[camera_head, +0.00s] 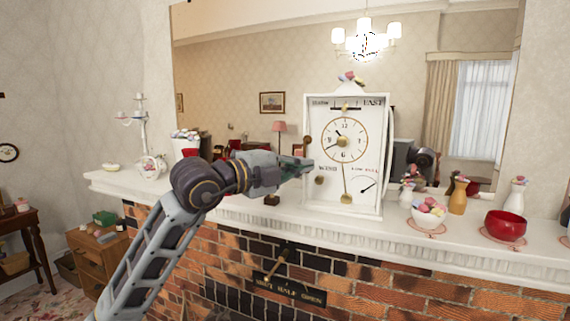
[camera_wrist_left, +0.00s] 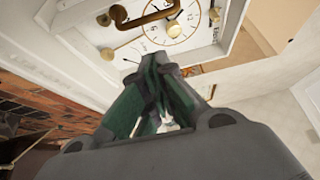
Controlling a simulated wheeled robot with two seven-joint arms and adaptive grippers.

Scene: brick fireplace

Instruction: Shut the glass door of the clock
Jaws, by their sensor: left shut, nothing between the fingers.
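The white clock (camera_head: 343,178) stands upright on the mantel, with a round dial (camera_head: 345,141), a small lower-right dial and a pendulum rod. A brass handle (camera_head: 307,144) shows at its left edge; in the left wrist view the handle (camera_wrist_left: 147,16) crosses in front of the dial (camera_wrist_left: 177,28). The glass itself is hard to make out, and I cannot tell how far the door stands open. My left gripper (camera_head: 308,164) is shut and empty, at the clock's left edge just below the handle. Its fingers (camera_wrist_left: 158,72) point toward the clock front. My right gripper is out of view.
The white mantel shelf (camera_head: 462,254) runs above the brick fireplace. Right of the clock stand a bowl of colored balls (camera_head: 429,215), an orange vase (camera_head: 458,197) and a red bowl (camera_head: 506,225). A large mirror (camera_head: 225,60) rises behind. Room in front of the clock is open.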

